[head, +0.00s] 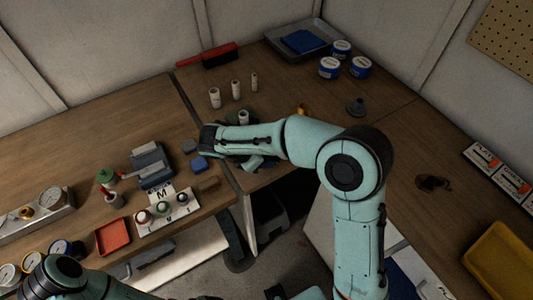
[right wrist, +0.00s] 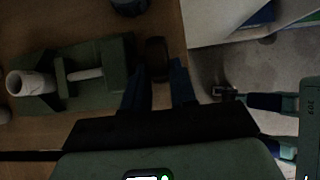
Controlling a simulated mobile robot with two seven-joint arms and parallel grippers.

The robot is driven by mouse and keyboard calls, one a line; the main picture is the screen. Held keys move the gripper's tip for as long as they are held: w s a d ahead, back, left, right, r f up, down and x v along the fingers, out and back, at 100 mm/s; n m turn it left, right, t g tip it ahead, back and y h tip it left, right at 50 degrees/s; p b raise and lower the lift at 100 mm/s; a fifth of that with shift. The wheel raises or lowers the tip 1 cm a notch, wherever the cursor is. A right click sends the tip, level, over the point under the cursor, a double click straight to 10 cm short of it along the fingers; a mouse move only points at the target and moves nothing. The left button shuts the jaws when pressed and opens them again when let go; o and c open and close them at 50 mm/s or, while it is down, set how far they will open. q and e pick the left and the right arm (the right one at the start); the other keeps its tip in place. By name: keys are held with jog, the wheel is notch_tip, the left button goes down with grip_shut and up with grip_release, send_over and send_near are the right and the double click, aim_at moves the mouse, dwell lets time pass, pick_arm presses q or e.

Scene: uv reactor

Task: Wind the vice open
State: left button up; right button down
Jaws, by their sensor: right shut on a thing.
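The green vice (right wrist: 92,80) shows in the right wrist view at the left, with a white cylinder (right wrist: 30,85) at its far end and a pale rod across its gap. Its dark handle knob (right wrist: 157,60) is at the near end. My right gripper (right wrist: 158,80) has its two dark fingers on either side of the knob, shut on it. In the head view my right arm hides most of the vice; a bit of green (head: 231,117) shows beside the white cylinder (head: 244,117). The right fingertips are hidden there. My left gripper is out of view.
The bench's front edge and a gap lie close by. Blue-labelled tins (head: 330,67) stand at the back right.

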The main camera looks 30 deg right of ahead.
jog(key=shift+a+f+h, duration=0.2)
jog(key=shift+h, duration=0.9)
jog(key=c, duration=1.2)
grip_release()
jog(key=shift+f, duration=0.1)
